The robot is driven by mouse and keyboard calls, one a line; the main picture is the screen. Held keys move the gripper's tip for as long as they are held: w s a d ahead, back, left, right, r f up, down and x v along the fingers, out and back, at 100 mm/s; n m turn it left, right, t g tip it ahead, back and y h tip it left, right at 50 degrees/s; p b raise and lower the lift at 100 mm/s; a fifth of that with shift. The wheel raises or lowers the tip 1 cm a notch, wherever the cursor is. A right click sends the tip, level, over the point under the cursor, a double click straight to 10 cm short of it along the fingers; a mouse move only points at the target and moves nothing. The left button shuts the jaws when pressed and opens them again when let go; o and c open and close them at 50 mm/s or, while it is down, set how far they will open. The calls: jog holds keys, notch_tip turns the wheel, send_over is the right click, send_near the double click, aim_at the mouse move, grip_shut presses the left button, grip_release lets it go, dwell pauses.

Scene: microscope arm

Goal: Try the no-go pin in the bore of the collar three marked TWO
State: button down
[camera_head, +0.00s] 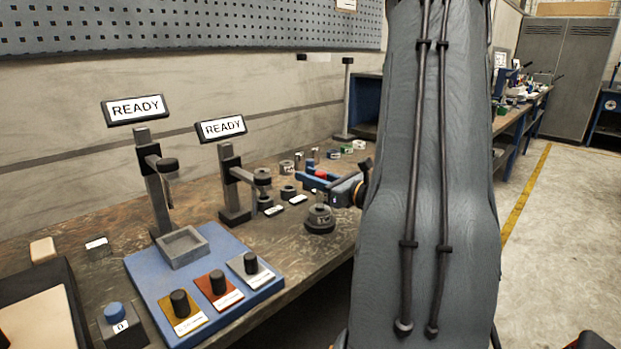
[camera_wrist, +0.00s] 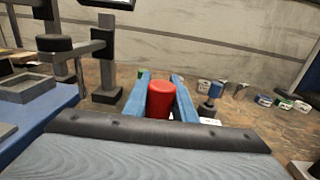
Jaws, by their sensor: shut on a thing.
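My gripper (camera_wrist: 161,78) has two blue fingers, shut on the red handle of a pin (camera_wrist: 160,101), which I take to be the no-go pin. The handle's round top faces up, and its lower part is hidden. In the head view my gripper (camera_head: 316,179) holds it above the bench, beside the arm. Several small collars stand on the bench, including one at the back (camera_head: 333,154) and one at the right of the wrist view (camera_wrist: 283,104). I cannot read which is marked TWO.
Two READY displays (camera_head: 137,109) (camera_head: 222,127) stand on posts at the left. A blue panel (camera_head: 150,272) carries a tray (camera_head: 183,248) and several knobs. A dark round weight-like piece (camera_head: 320,219) stands near the bench front. A blue bin (camera_head: 364,105) stands at the back.

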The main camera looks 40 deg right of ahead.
jog(key=shift+r+p, duration=1.65)
jog(key=shift+r, duration=0.9)
